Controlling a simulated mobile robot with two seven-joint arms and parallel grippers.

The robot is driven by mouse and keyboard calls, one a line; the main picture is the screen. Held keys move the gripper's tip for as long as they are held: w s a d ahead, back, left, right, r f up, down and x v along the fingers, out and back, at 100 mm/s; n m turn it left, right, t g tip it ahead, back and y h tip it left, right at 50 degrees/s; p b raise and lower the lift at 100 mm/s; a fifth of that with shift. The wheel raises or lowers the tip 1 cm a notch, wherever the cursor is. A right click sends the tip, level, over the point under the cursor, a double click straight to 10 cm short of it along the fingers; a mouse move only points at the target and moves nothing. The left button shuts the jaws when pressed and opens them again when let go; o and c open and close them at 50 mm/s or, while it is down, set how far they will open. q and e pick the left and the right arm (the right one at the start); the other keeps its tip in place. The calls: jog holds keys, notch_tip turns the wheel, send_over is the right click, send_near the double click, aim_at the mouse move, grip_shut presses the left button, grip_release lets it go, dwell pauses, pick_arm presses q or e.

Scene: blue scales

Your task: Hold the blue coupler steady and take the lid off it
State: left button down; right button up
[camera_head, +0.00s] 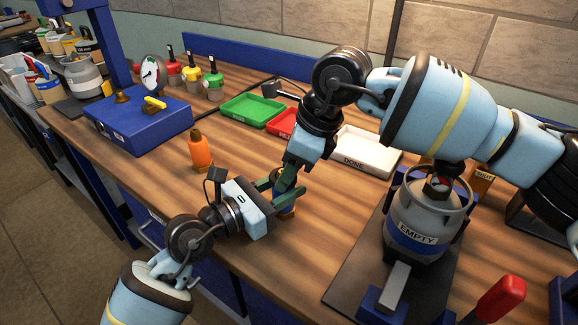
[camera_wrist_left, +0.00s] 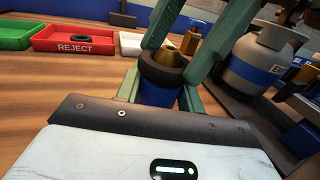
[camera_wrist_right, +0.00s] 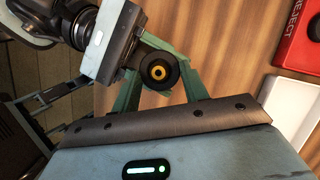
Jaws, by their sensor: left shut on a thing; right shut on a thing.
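The blue coupler (camera_wrist_left: 158,94) stands upright between both grippers, with a dark round lid (camera_wrist_left: 163,70) on top and a brass piece at its centre. In the right wrist view the lid (camera_wrist_right: 149,73) shows from above as a black disc with a brass ring. In the head view the coupler (camera_head: 287,210) is mostly hidden by the fingers. My left gripper (camera_head: 283,200) is shut on the blue body from the side. My right gripper (camera_head: 286,184) reaches down from above and is shut on the lid. Whether the lid has turned cannot be told.
An orange bottle (camera_head: 201,151) stands left of the coupler. Behind are a green tray (camera_head: 252,111), a red REJECT tray (camera_wrist_left: 75,40) and a white DONE tray (camera_head: 367,153). A grey EMPTY gas cylinder (camera_head: 425,212) stands right. A blue gauge box (camera_head: 138,122) is far left.

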jog(key=shift+r, duration=0.45)
jog(key=shift+r, duration=0.65)
jog(key=shift+r, duration=0.1)
jog(key=shift+r, duration=1.9)
pick_arm(q)
jog(key=c, duration=0.8)
grip_release()
send_over(232, 240)
jog(key=shift+w+d+f+b, duration=0.1)
jog(key=shift+w+d+b, duration=0.15)
jog(key=shift+d+b, duration=0.2)
pick_arm(e)
jog(key=shift+f, duration=0.8)
pick_arm(q)
jog(key=shift+s+a, duration=0.3)
jog(key=shift+a, duration=0.1)
